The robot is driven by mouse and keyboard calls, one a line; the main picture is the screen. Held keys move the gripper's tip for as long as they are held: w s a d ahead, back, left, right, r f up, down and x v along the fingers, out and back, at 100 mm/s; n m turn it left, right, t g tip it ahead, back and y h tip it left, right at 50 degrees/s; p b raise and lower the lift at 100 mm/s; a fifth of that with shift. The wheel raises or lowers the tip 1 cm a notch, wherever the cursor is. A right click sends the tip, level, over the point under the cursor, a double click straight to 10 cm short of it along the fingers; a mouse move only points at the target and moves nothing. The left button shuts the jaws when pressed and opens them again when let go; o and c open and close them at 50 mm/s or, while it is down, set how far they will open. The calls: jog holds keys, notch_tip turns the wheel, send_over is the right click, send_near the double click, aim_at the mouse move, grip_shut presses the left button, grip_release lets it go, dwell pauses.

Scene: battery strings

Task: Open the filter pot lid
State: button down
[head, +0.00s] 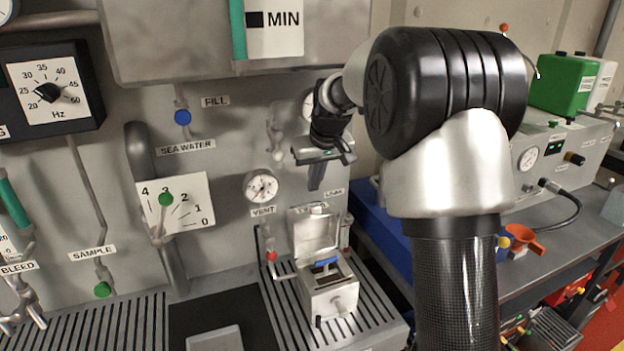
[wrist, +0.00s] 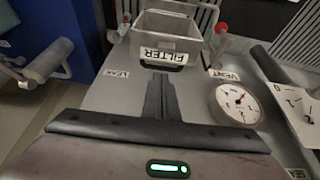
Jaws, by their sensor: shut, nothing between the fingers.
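The filter pot (head: 328,296) is a pale metal box on the slatted shelf at the foot of the panel. Its lid (head: 315,232) stands raised at the back of the pot, near upright, and the pot's mouth is uncovered. A blue-handled piece (head: 326,263) shows in the mouth. My gripper (head: 315,186) is above the lid, apart from it, with its fingers pointing down, shut and empty. In the wrist view my shut fingers (wrist: 160,82) point toward the FILTER label (wrist: 163,56) and the grey box shape beyond it. Lid and pot are hard to tell apart there.
The VENT gauge (head: 261,187) is on the panel left of my gripper, and it shows in the wrist view (wrist: 236,103). A red-tipped valve (head: 271,256) stands close left of the pot. A blue box (head: 380,225) is to the right. Slatted shelf is free in front.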

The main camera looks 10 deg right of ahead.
jog(key=x, duration=0.6)
jog(key=shift+w+f, duration=0.15)
jog(key=shift+f, duration=0.05)
